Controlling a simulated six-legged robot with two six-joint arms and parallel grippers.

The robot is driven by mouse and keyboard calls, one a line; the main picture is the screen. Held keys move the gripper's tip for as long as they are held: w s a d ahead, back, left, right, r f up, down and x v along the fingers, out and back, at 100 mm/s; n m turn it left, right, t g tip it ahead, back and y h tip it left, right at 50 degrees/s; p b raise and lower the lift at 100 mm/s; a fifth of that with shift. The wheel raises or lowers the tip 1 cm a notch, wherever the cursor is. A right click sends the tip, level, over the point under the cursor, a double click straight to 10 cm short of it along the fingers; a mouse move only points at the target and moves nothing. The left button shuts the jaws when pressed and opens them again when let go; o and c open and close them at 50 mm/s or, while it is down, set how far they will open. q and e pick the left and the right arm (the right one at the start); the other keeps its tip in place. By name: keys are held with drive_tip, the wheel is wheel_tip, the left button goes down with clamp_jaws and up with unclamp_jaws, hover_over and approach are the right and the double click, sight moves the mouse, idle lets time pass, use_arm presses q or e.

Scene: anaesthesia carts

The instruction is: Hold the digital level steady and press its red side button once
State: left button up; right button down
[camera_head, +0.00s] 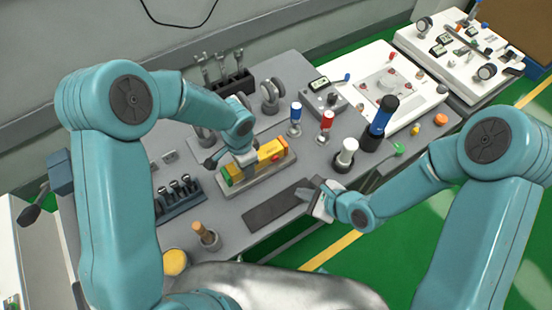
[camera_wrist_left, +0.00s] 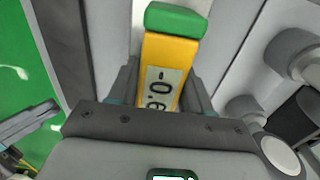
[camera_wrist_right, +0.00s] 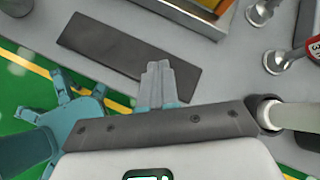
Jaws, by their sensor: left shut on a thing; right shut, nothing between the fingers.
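The digital level is a yellow bar with green ends (camera_head: 268,150), lying in a grey holder (camera_head: 262,180) on the bench. My left gripper (camera_head: 243,160) is shut on the level from above, near its left part. In the left wrist view the level (camera_wrist_left: 168,52) sits between the left fingers, with a green end cap and a partly covered display. A small red spot, apparently the button (camera_head: 275,157), shows on its near side. My right gripper (camera_head: 309,191) is shut and empty, right of and nearer than the level; its closed fingertips (camera_wrist_right: 157,68) also show in the right wrist view.
A dark flat mat (camera_head: 272,211) lies below the right fingertips. Red (camera_head: 326,121) and blue (camera_head: 296,112) topped pieces and a white-topped cylinder (camera_head: 346,151) stand to the right. The bench's front edge is close to the right gripper.

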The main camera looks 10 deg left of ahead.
drive_tip(key=shift+w+a, duration=1.45)
drive_tip(key=shift+w, duration=0.2)
drive_tip(key=shift+w+a, duration=1.4)
drive_tip(key=shift+w, duration=0.2)
drive_tip(key=shift+w+a, duration=0.1)
drive_tip(key=shift+w+a, duration=0.15)
drive_tip(key=shift+w, duration=0.1)
drive_tip(key=shift+w+a, duration=0.4)
idle(0.5)
drive_tip(key=shift+d, duration=0.1)
drive_tip(key=shift+s+d, duration=0.55)
drive_tip(key=shift+s, duration=0.2)
drive_tip(key=shift+d, duration=0.1)
drive_tip(key=shift+s+d, duration=0.8)
drive_tip(key=shift+s, duration=0.15)
drive_tip(key=shift+s+d, duration=0.75)
drive_tip(key=shift+s, duration=0.2)
